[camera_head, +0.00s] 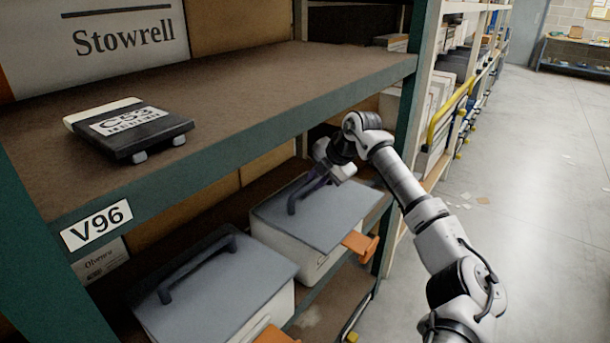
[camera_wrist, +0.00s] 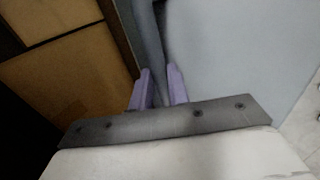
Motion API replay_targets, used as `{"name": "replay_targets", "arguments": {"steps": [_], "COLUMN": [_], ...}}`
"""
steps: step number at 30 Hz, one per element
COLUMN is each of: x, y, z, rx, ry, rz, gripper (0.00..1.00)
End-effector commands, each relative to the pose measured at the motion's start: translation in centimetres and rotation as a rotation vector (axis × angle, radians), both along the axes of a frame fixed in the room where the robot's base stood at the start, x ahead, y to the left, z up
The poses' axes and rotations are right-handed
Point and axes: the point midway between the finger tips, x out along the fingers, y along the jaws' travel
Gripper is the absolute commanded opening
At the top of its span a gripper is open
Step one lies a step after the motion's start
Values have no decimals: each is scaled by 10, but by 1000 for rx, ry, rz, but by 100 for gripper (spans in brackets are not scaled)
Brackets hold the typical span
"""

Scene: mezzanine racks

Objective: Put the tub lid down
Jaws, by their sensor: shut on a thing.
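Two white tubs with grey lids stand on the lower shelf. My gripper (camera_head: 318,178) is at the far tub's lid (camera_head: 335,207), with its fingers shut on the dark arched handle (camera_head: 296,197). In the wrist view the purple fingers (camera_wrist: 158,88) sit on both sides of the handle bar (camera_wrist: 148,45), with the pale lid (camera_wrist: 235,55) to the right. The lid appears to rest on the far tub (camera_head: 290,252); I cannot tell whether there is a small gap. The near tub's lid (camera_head: 215,290) has the same kind of handle.
The upper shelf (camera_head: 240,90) overhangs the tubs and carries a dark device labelled C53 (camera_head: 130,128). A green rack post (camera_head: 408,110) stands behind my arm. An orange tab (camera_head: 360,245) sticks out from the far tub. The aisle floor (camera_head: 530,210) at right is mostly clear.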

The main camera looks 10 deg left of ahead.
Motion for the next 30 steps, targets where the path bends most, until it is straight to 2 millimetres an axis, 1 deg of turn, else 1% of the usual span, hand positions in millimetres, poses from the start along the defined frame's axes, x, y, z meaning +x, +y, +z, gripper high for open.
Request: {"name": "replay_targets", "arguments": {"steps": [5, 11, 12, 14, 20, 21, 24, 25, 26, 30], "x": [5, 16, 16, 16, 16, 16, 16, 16, 16, 16], "y": [10, 40, 37, 36, 35, 35, 35, 35, 35, 35], "z": [1, 2, -6, -13, -17, -18, -18, -18, -17, -17], "rx": [0, 1, 1, 2, -3, -4, -3, -3, -3, -2], "ry": [0, 2, 4, 4, 2, 3, 3, 3, 2, 1], "rz": [0, 2, -1, -1, -1, 0, 0, 0, -1, -1], "gripper": [0, 0, 0, 0, 0, 21, 34, 38, 39, 39]}}
